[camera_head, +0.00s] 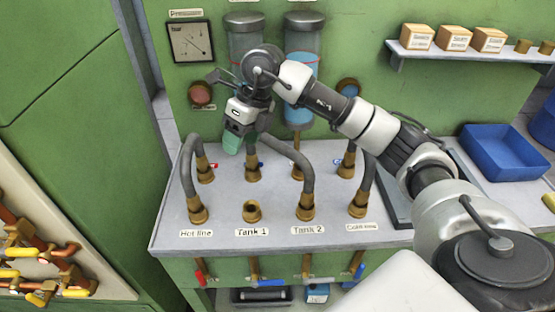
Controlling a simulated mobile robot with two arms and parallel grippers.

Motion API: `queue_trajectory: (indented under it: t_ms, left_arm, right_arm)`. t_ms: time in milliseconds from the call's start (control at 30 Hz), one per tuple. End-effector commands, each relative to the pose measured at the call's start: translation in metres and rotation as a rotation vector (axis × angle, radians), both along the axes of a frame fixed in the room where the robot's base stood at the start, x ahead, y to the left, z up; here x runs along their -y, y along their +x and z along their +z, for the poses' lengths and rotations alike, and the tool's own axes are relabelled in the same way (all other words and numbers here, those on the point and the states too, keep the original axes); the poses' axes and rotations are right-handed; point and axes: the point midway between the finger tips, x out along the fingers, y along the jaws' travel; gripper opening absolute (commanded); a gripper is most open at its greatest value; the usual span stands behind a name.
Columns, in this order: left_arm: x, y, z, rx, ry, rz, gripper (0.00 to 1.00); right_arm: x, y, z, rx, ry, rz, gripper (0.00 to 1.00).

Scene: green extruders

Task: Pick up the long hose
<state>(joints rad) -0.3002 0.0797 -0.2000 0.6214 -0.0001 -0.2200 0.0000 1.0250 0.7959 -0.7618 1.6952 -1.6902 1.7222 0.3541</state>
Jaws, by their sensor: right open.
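A grey hose (290,155) with brass ends arches over the bench, apparently from a back fitting near the middle to the Tank 2 fitting (305,207). It looks longer than the two others. A shorter hose (186,160) stands at the Hot line on the left, and another (368,178) at the cold line on the right, partly behind my arm. My right gripper (233,142) is open, pointing down in front of the back panel, just left of the long hose's upper left part. I cannot tell if they touch. My left gripper is not in view.
The Tank 1 fitting (252,211) is bare. Two clear tanks (247,40) and a gauge (190,42) are on the green panel behind. A blue bin (495,152) and a shelf (470,51) with small boxes are at the right. Valve handles hang below the bench's front edge.

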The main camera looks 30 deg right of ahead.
Motion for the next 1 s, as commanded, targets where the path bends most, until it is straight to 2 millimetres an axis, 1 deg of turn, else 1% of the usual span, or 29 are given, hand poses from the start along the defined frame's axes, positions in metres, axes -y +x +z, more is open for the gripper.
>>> queue_trajectory:
  t_ms: [33,100,200,233,333,500,600,733,867,933,1000]
  left_arm:
    - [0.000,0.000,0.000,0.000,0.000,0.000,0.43]
    - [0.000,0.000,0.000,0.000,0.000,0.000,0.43]
    - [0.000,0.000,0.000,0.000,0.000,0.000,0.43]
    - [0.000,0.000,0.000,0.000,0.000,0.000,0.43]
    - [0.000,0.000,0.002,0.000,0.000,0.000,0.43]
    - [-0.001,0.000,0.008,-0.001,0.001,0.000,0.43]
    - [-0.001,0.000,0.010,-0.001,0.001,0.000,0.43]
    - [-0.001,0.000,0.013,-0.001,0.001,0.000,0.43]
    - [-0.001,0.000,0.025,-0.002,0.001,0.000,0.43]
    - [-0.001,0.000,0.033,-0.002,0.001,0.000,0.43]
    - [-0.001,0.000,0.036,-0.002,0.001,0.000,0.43]
  right_arm:
    - [0.024,0.002,0.010,-0.013,-0.099,-0.037,0.57]
    - [0.051,0.002,0.020,-0.039,-0.210,-0.084,0.57]
    - [0.074,0.000,0.029,-0.069,-0.304,-0.131,0.57]
    - [0.078,-0.001,0.030,-0.075,-0.320,-0.139,0.57]
    - [0.083,-0.002,0.023,-0.085,-0.342,-0.149,0.57]
    - [0.083,-0.003,-0.004,-0.088,-0.340,-0.147,0.57]
    - [0.083,-0.002,-0.016,-0.086,-0.340,-0.147,0.57]
    - [0.083,-0.002,-0.024,-0.085,-0.338,-0.146,0.57]
    - [0.087,-0.003,-0.038,-0.088,-0.339,-0.145,0.57]
    - [0.089,-0.003,-0.048,-0.088,-0.339,-0.146,0.57]
    - [0.089,-0.003,-0.060,-0.086,-0.337,-0.144,0.57]
